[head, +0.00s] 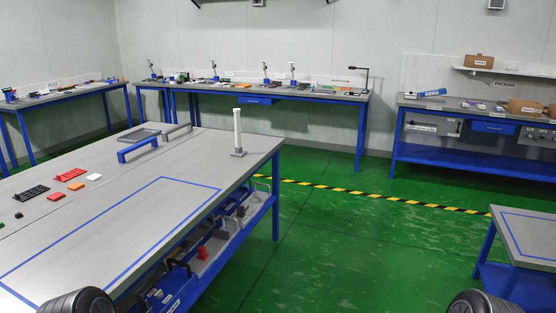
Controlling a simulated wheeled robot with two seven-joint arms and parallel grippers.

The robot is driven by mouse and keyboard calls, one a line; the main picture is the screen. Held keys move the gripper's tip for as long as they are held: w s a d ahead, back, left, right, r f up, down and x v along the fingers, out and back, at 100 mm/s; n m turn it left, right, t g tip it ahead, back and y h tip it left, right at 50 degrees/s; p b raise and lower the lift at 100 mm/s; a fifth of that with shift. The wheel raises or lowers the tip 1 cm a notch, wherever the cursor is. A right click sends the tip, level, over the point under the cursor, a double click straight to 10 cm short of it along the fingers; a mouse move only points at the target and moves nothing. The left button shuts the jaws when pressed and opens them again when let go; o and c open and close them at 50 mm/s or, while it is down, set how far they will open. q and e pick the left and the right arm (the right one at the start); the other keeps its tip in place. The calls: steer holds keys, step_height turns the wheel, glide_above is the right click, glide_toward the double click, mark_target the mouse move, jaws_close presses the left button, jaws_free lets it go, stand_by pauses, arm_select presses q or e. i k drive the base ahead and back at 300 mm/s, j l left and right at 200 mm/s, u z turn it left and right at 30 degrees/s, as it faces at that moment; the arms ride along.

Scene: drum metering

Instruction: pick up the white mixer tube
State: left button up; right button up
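A thin white tube (237,128) stands upright in a small grey base (239,153) near the far right corner of the big grey-topped table (120,225). It looks like the white mixer tube, but it is too small to tell its details. Nothing touches it from the sides. Neither of my grippers shows in the head view. Only dark rounded parts of my own body show at the bottom edge, left and right.
Black racks (31,192) and small coloured blocks lie further left. Blue tape outlines a bare area. A small table (530,236) stands right; green floor between is clear.

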mark_target(236, 111)
steer(key=i+l+z, duration=0.3)
steer(key=i, duration=0.85)
steer(key=i+z, duration=0.3)
steer(key=i, duration=0.85)
steer(key=i+u, duration=0.25)
steer(key=i, duration=0.25)
steer(key=i+l+u, duration=0.25)
steer(key=i, duration=0.2)
steer(key=i+l+u, duration=0.25)
steer(key=i, duration=0.2)
steer(key=i+l+u, duration=0.25)
steer(key=i, duration=0.2)
steer(key=i+l+u, duration=0.65)
steer(key=l, duration=0.25)
